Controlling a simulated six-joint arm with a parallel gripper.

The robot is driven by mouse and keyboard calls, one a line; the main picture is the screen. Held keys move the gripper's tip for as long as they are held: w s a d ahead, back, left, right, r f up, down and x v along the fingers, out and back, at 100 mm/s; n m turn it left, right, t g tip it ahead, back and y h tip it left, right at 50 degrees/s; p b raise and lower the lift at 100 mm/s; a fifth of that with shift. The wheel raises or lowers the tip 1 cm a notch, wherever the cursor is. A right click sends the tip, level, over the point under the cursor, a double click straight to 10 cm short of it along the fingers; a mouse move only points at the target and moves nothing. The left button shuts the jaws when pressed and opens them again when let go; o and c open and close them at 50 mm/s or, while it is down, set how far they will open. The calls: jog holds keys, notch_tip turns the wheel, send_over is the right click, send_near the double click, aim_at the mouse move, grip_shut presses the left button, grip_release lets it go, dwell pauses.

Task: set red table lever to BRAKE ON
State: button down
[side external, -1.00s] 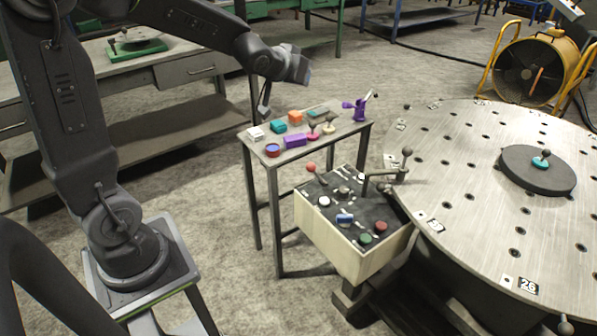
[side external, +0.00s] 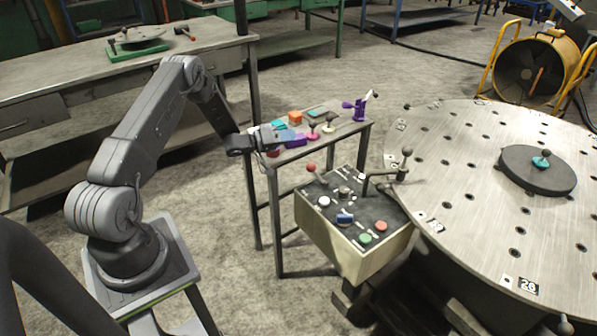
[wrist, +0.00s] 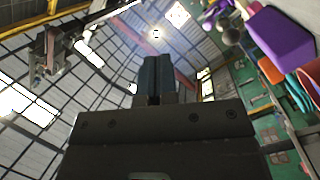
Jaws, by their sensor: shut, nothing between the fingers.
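The red lever (side external: 311,168) stands at the back left corner of the control box (side external: 350,250) in the side view. Its red ball knob tops a short stem that leans to the left. The labels on the dark panel are too small to read. My gripper (side external: 284,135) is above the near left part of the small side table, up and left of the red lever in the picture and apart from it. Its fingers also show closed together in the wrist view (wrist: 157,80), with nothing between them. The red lever cannot be made out in the wrist view.
Coloured items and a purple can (side external: 361,109) crowd the small table (side external: 345,133) beside my gripper. The large round table (side external: 460,190) stands close on the right.

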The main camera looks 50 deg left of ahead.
jog(key=s+f+h, duration=0.1)
jog(key=s+f, duration=0.1)
jog(key=s+f+n+h, duration=0.1)
jog(key=s+f, duration=0.1)
jog(key=f, duration=0.1)
jog(key=s+f+h, duration=0.1)
jog(key=s+f, duration=0.2)
jog(key=shift+d+n+t, duration=0.15)
jog(key=shift+n+t, duration=0.15)
jog(key=shift+t, duration=0.1)
jog(key=s+d+f+n+h, duration=0.1)
jog(key=s+f+h, duration=0.2)
jog(key=s, duration=0.3)
jog(key=shift+s+d+f+t, duration=0.25)
jog(key=shift+f+t, duration=0.15)
jog(key=shift+f, duration=0.3)
jog(key=shift+w, duration=0.1)
send_near(317, 174)
jog(key=w+r, duration=0.1)
jog(key=w+d+r, duration=0.1)
jog(key=r, duration=0.1)
jog(key=w+d+r, duration=0.1)
jog(key=r, duration=0.1)
jog(key=shift+d+r, duration=0.15)
jog(key=shift+r, duration=0.05)
jog(key=shift+r, duration=0.1)
